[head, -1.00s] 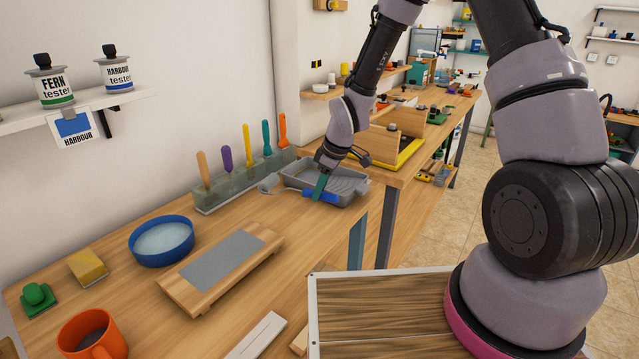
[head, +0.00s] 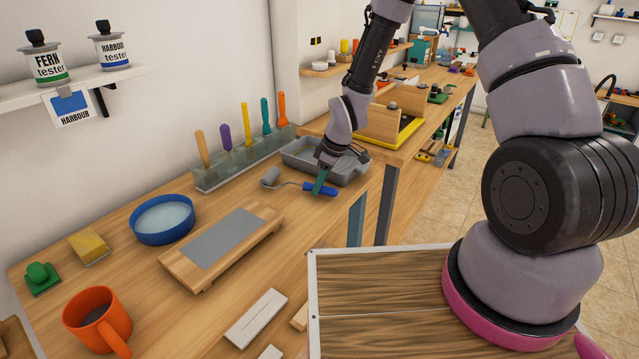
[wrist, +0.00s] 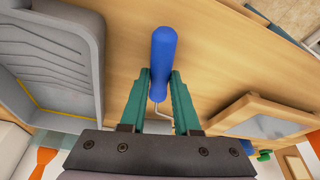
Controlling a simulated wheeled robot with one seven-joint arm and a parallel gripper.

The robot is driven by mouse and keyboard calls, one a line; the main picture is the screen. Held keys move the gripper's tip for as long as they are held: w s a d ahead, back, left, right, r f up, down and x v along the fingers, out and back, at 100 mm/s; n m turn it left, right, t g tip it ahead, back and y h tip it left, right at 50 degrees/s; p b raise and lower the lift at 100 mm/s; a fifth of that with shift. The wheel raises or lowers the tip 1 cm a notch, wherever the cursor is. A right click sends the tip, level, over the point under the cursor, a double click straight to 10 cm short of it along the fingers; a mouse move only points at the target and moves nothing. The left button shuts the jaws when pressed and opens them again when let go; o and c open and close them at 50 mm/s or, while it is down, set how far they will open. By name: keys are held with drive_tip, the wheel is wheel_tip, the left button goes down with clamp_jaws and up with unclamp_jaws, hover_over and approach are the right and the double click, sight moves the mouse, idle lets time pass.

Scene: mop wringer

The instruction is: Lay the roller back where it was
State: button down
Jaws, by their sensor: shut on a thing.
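The roller has a blue handle (head: 321,188), a thin wire frame and a grey head (head: 270,177). It lies across the picture in front of the tray, low over the bench; I cannot tell whether it touches the wood. My gripper (head: 319,184) is shut on the roller near the wire end of the handle. In the wrist view the blue handle (wrist: 163,62) sticks out past the green fingers (wrist: 158,90); the head is mostly hidden behind the gripper. The grey ribbed paint tray (head: 298,152) is just behind the roller, partly hidden by my gripper.
A wooden stand with a grey pad (head: 186,268) and a blue-rimmed bowl (head: 162,238) are to the left. A holder with several upright coloured tools (head: 215,178) stands along the wall. The bench's front edge is close to the handle.

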drive_tip(key=shift+f, duration=0.5)
drive_tip(key=c, duration=0.6)
unclamp_jaws()
drive_tip(key=shift+o, duration=0.2)
drive_tip(key=v, duration=1)
drive_tip(key=shift+s+d+r, duration=0.1)
drive_tip(key=shift+d+r, duration=0.1)
drive_tip(key=shift+r, duration=0.15)
